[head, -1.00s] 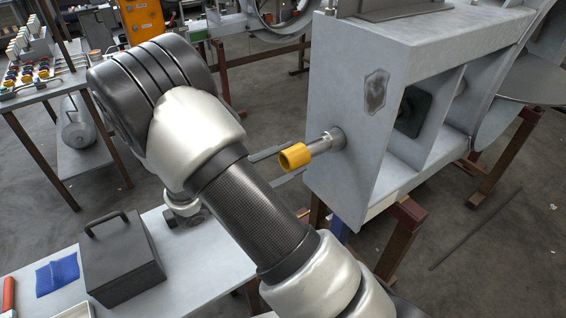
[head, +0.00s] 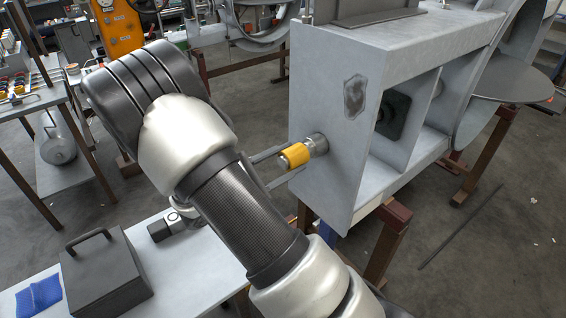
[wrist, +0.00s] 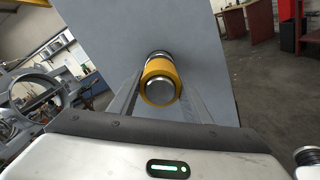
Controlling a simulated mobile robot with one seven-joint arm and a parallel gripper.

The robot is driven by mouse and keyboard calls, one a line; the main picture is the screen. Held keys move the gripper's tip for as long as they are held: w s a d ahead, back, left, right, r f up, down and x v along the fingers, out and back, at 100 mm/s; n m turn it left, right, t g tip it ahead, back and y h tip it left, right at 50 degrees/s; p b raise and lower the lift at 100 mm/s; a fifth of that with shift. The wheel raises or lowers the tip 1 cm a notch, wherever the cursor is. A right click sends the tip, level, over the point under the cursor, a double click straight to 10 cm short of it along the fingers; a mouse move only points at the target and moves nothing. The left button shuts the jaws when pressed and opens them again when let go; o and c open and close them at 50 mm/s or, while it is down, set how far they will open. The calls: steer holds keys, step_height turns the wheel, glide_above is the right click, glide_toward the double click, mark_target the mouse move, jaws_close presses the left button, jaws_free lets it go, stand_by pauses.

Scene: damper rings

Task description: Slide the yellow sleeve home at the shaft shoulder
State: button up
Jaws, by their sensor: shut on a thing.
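The yellow sleeve (head: 296,155) sits around the metal shaft (head: 283,164), close to the round grey shoulder (head: 318,143) on the housing's face. The shaft's bare end sticks out of the sleeve on the near side. In the wrist view the sleeve (wrist: 161,72) is in the middle, with the shaft's round end (wrist: 160,92) inside it. My gripper (head: 294,157) is shut on the sleeve, one long grey finger on either side. I cannot tell whether the sleeve touches the shoulder.
The grey housing (head: 330,175) with open bays stands right of my arm on brown trestle legs. A dark box with a handle (head: 105,275) and a blue cloth (head: 39,295) lie on the white bench (head: 190,275) at lower left.

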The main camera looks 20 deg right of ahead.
steer(key=shift+x, duration=1.05)
steer(key=shift+d, duration=0.25)
steer(key=o, duration=1.1)
steer(key=shift+a, duration=0.1)
steer(key=b+v, duration=0.1)
steer(key=v, duration=1.6)
steer(key=shift+a+r, duration=0.1)
